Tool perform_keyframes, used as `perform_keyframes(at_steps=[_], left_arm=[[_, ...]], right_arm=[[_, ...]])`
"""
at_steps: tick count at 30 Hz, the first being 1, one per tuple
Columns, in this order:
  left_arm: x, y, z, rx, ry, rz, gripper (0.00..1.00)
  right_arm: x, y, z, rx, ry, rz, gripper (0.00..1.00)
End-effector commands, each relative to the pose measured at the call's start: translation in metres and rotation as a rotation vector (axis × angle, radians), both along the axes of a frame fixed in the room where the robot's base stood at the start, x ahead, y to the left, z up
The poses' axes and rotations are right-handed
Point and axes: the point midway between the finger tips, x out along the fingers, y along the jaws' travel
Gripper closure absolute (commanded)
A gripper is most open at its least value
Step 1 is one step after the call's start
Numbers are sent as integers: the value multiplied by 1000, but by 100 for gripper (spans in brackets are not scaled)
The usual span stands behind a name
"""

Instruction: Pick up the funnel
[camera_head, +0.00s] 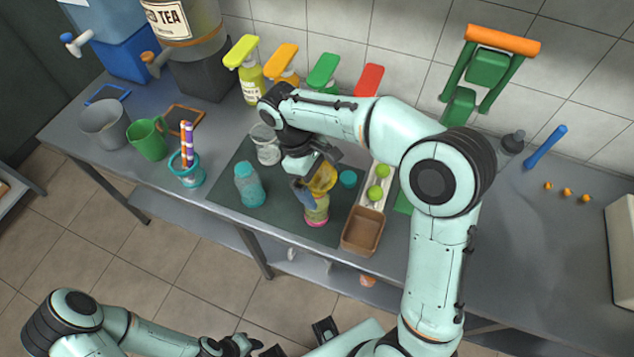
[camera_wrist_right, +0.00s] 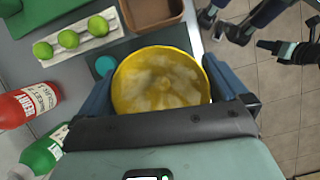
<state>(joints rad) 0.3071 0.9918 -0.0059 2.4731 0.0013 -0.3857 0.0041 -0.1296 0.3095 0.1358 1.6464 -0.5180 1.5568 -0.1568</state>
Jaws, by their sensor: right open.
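The yellow funnel (camera_head: 324,178) is a wide bowl above a clear bottle with a pink base (camera_head: 316,212), on the dark mat. I cannot tell whether its spout sits in the bottle. My right gripper (camera_head: 313,180) is open around the funnel and partly hides it in the head view. In the right wrist view the funnel (camera_wrist_right: 160,80) lies between the two blue-grey fingers, its inside facing the camera. My left gripper (camera_head: 240,346) is low at the bottom edge, away from the table; its jaws are unclear.
A teal bottle (camera_head: 249,186), a glass jar (camera_head: 265,145) and a teal lid (camera_head: 348,179) are close by. A brown box (camera_head: 363,231) and a white tray with limes (camera_head: 375,183) stand right of the funnel. Several pump bottles line the wall.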

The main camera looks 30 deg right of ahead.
Motion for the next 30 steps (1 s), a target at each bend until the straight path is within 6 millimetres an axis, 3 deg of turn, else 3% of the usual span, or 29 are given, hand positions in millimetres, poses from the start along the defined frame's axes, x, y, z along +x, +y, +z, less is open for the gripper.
perform_keyframes(at_steps=[3, 6, 7, 11, 12, 20, 26, 30], left_arm=[[0, 0, 0, 0, 0, 0, 60], [0, 0, 0, 0, 0, 0, 60], [0, 0, 0, 0, 0, 0, 60], [0, 0, 0, 0, 0, 0, 60], [0, 0, 0, 0, 0, 0, 60], [1, 0, 1, 0, -1, 0, 60], [3, 0, 5, 0, -3, 0, 60], [7, 0, 12, -1, -8, 0, 60]], right_arm=[[0, 0, 1, 1, -1, 0, 3], [0, 0, 1, 1, -1, 0, 36], [0, 0, 1, 0, -1, 0, 41], [0, 0, 1, 0, -1, 0, 41], [0, 0, 1, 0, -1, 0, 46], [1, 0, 4, 0, -2, 0, 46], [1, 0, 24, 1, -4, 1, 46], [2, 0, 50, 0, -6, 0, 46]])
